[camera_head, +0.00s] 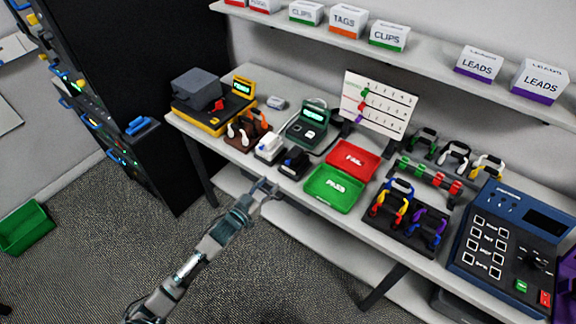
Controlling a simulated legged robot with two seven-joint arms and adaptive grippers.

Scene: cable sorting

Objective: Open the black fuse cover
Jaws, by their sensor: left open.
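A small black block (294,163), which looks like the black fuse cover, sits near the front edge of the bench. It appears closed, but it is too small to be sure. A similar white block (269,148) stands just left of it. My left gripper (268,186) is open and empty, in front of the bench edge and below the black block in the picture, apart from it. My right gripper is out of view.
The green PASS tray (335,190) and red FAIL tray (353,160) lie right of the black block. A brown holder (246,132) and a dark green tester (307,125) stand nearby. A black rack (140,90) stands left. Open floor lies before the bench.

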